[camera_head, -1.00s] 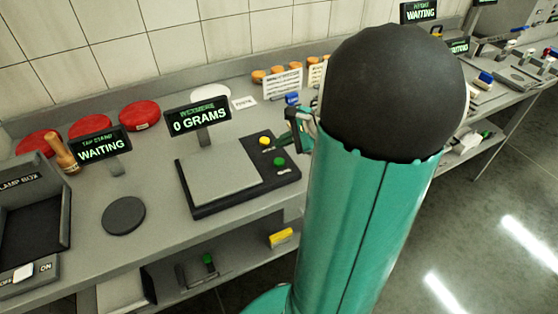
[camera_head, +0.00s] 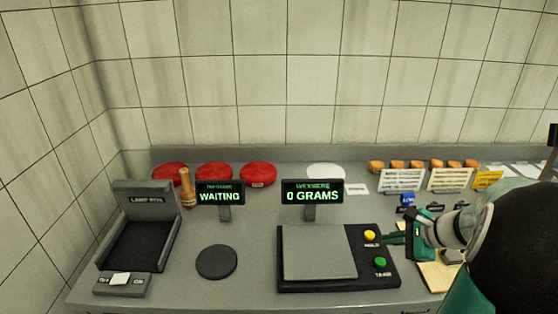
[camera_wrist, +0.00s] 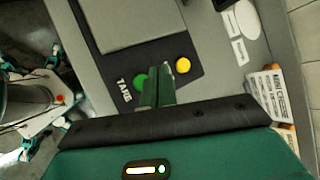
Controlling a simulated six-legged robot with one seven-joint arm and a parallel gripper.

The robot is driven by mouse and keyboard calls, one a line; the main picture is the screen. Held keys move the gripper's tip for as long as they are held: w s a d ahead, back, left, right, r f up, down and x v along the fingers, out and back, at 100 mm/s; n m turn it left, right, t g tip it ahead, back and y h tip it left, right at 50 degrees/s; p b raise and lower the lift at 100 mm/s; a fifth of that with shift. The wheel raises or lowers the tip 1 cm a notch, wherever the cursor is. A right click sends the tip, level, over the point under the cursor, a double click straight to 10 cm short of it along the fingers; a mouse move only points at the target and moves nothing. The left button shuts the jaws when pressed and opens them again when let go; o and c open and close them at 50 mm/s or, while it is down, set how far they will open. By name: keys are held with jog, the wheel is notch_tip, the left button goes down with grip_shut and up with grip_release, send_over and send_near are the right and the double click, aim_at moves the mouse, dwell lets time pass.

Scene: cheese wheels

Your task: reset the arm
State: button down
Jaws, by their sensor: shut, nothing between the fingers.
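My gripper (camera_head: 388,239) is at the right of the head view, just right of the weighing scale (camera_head: 287,262), beside its yellow button (camera_head: 369,235) and green button (camera_head: 380,262). Its fingers are together with nothing between them. In the wrist view the shut fingers (camera_wrist: 159,82) point toward the scale's edge, between the green button (camera_wrist: 140,81) and the yellow button (camera_wrist: 182,65). I cannot tell whether the fingertips touch the scale. My arm fills the lower right of the head view and hides part of the counter.
The scale display (camera_head: 312,192) reads 0 GRAMS; the tap stand display (camera_head: 220,193) reads WAITING. A lamp box (camera_head: 147,200), a black round pad (camera_head: 216,262), a wooden mallet (camera_head: 186,188) and red wheels (camera_head: 258,174) stand left. Cards (camera_head: 450,179) and orange pieces are at back right.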

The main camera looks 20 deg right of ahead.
jog(key=s+a+r+n+g, duration=0.1)
jog(key=a+r+n+g, duration=0.1)
jog(key=a+n, duration=0.45)
jog(key=a+r+n+g, duration=0.2)
jog(key=a+r+n, duration=0.15)
jog(key=a, duration=0.65)
jog(key=s+a+r+n+t+h, duration=0.1)
jog(key=s+a+r+n+h, duration=0.2)
jog(key=s+a+n, duration=0.5)
jog(key=a+n, duration=0.3)
jog(key=n, duration=0.1)
jog(key=shift+s+r+h, duration=0.35)
jog(key=shift+h, duration=0.05)
jog(key=shift+d, duration=0.15)
